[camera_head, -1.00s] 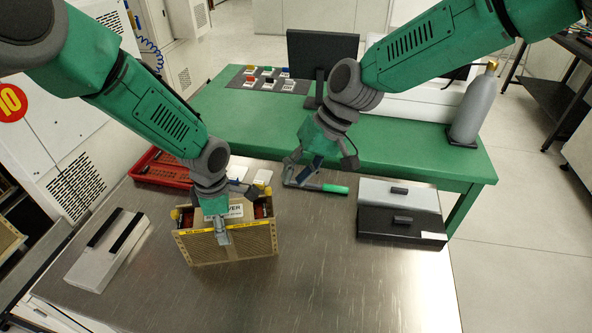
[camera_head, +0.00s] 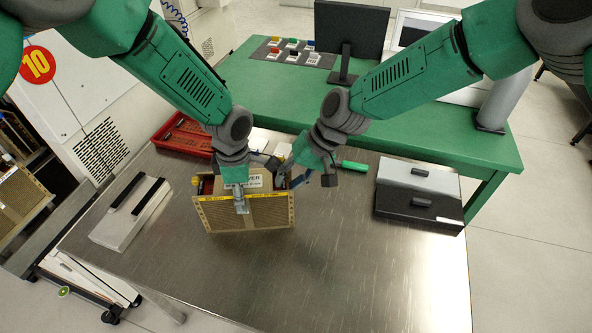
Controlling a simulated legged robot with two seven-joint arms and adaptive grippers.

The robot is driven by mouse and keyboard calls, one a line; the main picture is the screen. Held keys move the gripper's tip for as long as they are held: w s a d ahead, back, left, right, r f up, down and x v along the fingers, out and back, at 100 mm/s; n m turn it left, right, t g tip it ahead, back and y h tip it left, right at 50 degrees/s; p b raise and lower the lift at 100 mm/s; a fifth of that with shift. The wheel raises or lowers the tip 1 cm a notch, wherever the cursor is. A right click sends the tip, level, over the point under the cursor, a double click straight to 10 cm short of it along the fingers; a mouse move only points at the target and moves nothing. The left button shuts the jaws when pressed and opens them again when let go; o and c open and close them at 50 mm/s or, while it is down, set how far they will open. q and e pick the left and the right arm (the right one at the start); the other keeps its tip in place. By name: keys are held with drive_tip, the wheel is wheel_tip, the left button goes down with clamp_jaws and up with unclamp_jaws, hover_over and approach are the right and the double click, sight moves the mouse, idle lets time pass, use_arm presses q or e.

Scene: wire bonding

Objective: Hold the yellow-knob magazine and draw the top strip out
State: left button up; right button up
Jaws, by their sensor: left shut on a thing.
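The magazine (camera_head: 272,213) is a tan box with perforated walls, a white label and a yellow strip along its front top edge. It stands upright on the steel table, with a yellow knob (camera_head: 195,181) at its left end. My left gripper (camera_head: 240,203) is shut on the magazine's front wall, near the middle of the top edge. My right gripper (camera_head: 284,181) is at the magazine's right end, close to the top rim. Its fingertips are small and partly hidden, so I cannot tell whether they touch anything. The strips inside are hidden by the grippers and walls.
A green-handled tool (camera_head: 352,166) lies behind my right gripper. A grey and black box pair (camera_head: 420,192) stands at the right, a grey case (camera_head: 130,212) at the left, and a red tray (camera_head: 183,136) behind. The steel table's front right (camera_head: 380,270) is clear.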

drive_tip(key=shift+a+f, duration=0.1)
drive_tip(key=shift+f, duration=0.05)
clamp_jaws()
drive_tip(key=shift+d, duration=0.2)
drive_tip(key=shift+w+d, duration=0.2)
drive_tip(key=shift+d, duration=1.2)
drive_tip(key=shift+w+d, duration=0.2)
drive_tip(key=shift+d, duration=1.2)
drive_tip(key=shift+o, duration=1.7)
unclamp_jaws()
